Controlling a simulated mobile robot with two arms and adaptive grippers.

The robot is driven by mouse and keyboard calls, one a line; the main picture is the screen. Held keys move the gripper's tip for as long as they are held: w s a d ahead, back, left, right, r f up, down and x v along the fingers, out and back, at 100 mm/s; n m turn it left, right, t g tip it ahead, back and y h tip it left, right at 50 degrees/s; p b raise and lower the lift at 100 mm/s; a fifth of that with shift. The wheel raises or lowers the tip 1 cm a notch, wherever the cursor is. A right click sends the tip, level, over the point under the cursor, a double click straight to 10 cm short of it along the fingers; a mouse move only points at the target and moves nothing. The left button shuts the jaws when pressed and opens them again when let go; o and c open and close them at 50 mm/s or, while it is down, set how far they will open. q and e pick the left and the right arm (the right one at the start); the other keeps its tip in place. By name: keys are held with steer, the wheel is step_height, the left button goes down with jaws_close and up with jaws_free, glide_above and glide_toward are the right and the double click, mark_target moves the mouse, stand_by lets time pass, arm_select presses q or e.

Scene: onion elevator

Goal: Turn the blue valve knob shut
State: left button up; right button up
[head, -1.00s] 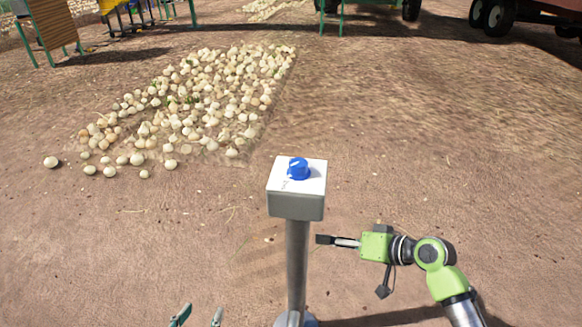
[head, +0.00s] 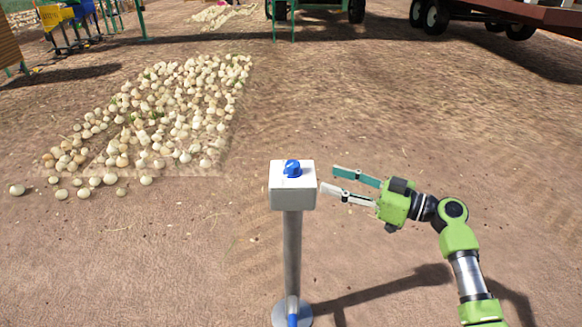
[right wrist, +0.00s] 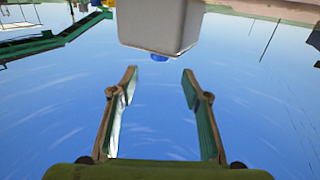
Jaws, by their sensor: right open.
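The blue valve knob (head: 292,168) sits on top of a white box (head: 292,202) on a grey post. My right gripper (head: 330,179) is just right of the box, near the height of its top, with its fingers apart and pointing left. Nothing is between the fingers. In the right wrist view the scene is upside down: the box (right wrist: 160,25) hangs at the top, and a small part of the knob (right wrist: 159,57) shows below it, beyond the open fingertips (right wrist: 159,80). My left gripper is out of view.
The post (head: 292,255) stands on a round base (head: 291,313) on bare soil. A bed of onions (head: 165,115) lies at the back left. A dark red trailer (head: 480,15) stands far back right. The ground around the post is clear.

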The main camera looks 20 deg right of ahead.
mark_target(293, 168)
steer(key=p+x, duration=0.1)
steer(key=x, duration=1.1)
steer(key=shift+f, duration=0.1)
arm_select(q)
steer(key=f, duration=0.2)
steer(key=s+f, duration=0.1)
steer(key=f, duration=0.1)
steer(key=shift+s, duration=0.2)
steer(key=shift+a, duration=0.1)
arm_select(e)
steer(key=c, duration=1.1)
